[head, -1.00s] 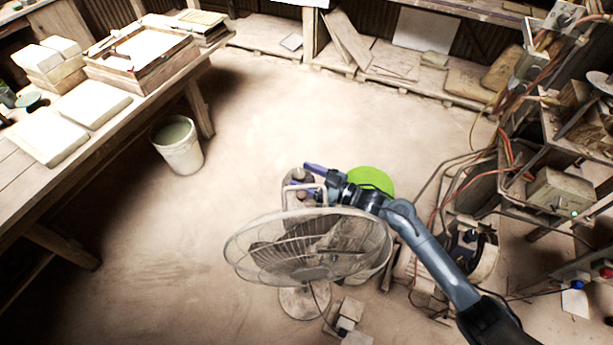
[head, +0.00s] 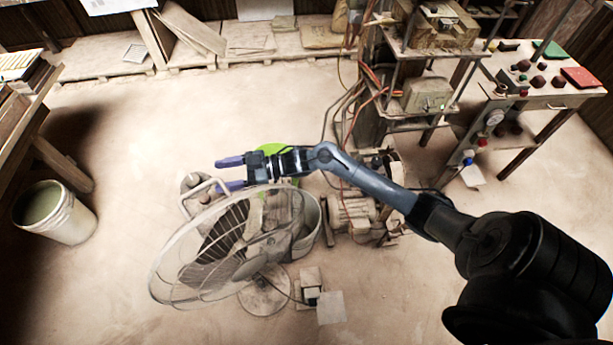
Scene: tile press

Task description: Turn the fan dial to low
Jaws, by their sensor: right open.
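The fan (head: 215,250) stands on the floor with its round wire cage facing down-left and a bent handle (head: 203,190) on top. Its round base (head: 264,294) rests on the floor. The fan's motor housing shows only in part behind the cage, and I cannot make out the dial. My right gripper (head: 229,173) reaches in from the right above and behind the fan. Its two blue fingers are spread and empty, and the lower finger overlaps the handle in the picture; I cannot tell if they touch. My left gripper is not in view.
A motor (head: 355,215) and cables lie to the right. A white bucket (head: 58,213) stands left; the floor between is clear.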

